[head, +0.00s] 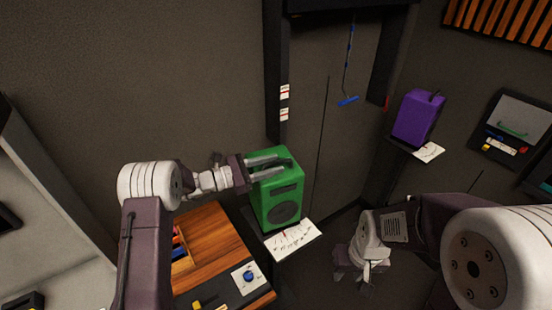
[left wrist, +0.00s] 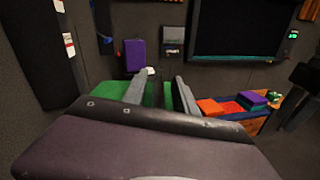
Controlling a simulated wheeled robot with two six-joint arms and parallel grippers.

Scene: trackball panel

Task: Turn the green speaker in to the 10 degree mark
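The green speaker (head: 285,205) stands upright on a stand, its dark round cone low on the front. A white scale card (head: 293,240) with a fan of marks and a small red mark lies at its foot; the numbers are too small to read. My left gripper (head: 282,166) reaches in from the left over the speaker's top, fingers apart. In the left wrist view the fingers (left wrist: 160,92) are spread, with green of the speaker (left wrist: 75,145) between and beside them. Contact is unclear. My right gripper (head: 360,272) hangs low, away from the speaker, its fingers apart and empty.
A purple speaker (head: 418,117) stands on a shelf at the right with its own scale card (head: 428,152). A wooden desk (head: 215,235) with a blue knob (head: 249,276) lies left of the green speaker. A blue handle (head: 348,100) hangs on a cord behind.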

